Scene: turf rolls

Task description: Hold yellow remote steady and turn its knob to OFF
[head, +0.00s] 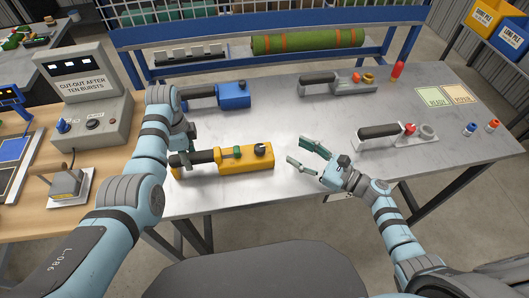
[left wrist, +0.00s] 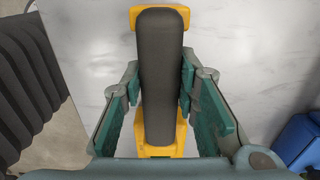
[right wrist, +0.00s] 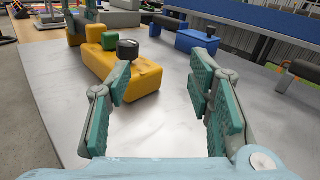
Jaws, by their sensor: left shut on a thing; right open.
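The yellow remote (head: 250,166) lies on the metal table, with a black grip on its left, a green button (head: 238,151) and a dark knob (head: 260,147) near its right end. My left gripper (head: 187,157) is shut on the black grip; in the left wrist view its fingers flank the grip (left wrist: 160,75). My right gripper (head: 295,149) is open and empty, just right of the remote and apart from it. In the right wrist view the knob (right wrist: 128,48) stands on the yellow body (right wrist: 140,82), left of centre beyond the fingers. The knob's setting is too small to read.
A blue remote (head: 234,95) lies behind the yellow one. Grey remotes lie at back right (head: 340,84) and at right (head: 392,139). A grey control box (head: 92,105) stands on the wooden bench at left. Table surface around my right gripper is clear.

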